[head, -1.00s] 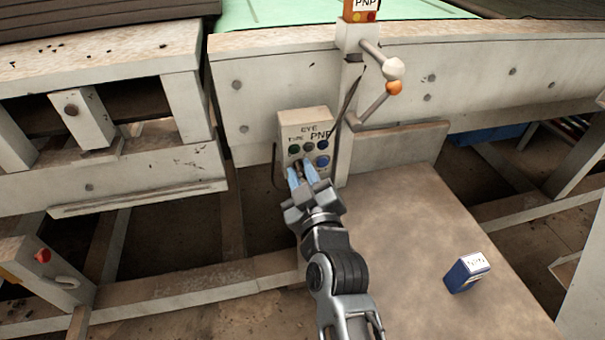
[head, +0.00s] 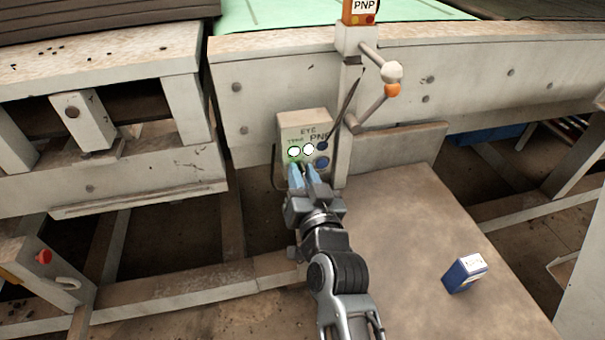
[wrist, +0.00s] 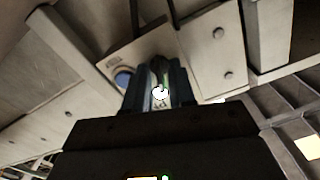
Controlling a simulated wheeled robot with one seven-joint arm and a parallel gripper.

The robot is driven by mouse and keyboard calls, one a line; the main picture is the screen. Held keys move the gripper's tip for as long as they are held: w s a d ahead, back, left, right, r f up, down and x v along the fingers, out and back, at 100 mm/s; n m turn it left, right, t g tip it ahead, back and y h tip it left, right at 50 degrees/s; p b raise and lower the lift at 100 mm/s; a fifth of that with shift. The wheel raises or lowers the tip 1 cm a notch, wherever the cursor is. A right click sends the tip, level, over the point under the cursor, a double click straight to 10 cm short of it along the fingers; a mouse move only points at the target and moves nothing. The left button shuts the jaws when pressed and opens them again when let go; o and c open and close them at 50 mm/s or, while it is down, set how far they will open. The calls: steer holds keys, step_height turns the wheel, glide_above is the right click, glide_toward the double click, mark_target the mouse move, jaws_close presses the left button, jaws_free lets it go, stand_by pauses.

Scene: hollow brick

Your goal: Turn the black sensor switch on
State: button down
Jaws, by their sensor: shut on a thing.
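The grey sensor box (head: 290,122), marked "PNP", is mounted on the beam. The fingers hide most of the switch in the head view. In the wrist view, a dark knob-like part (wrist: 157,63) shows between the fingertips, and a blue button (wrist: 123,77) is beside them.
A post with an orange "PNP" unit (head: 361,14) and a jointed rod (head: 372,102) stands above the box at right. A blue box (head: 465,273) sits on the brown board (head: 420,230). A red button (head: 43,256) is at far left.

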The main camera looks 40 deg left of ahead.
steer(key=shift+m, duration=1.2)
steer(key=shift+f, duration=0.1)
steer(key=c, duration=1.3)
jaws_free()
steer(key=shift+d, duration=0.1)
steer(key=shift+b+v, duration=0.4)
steer(key=shift+v, duration=3.45)
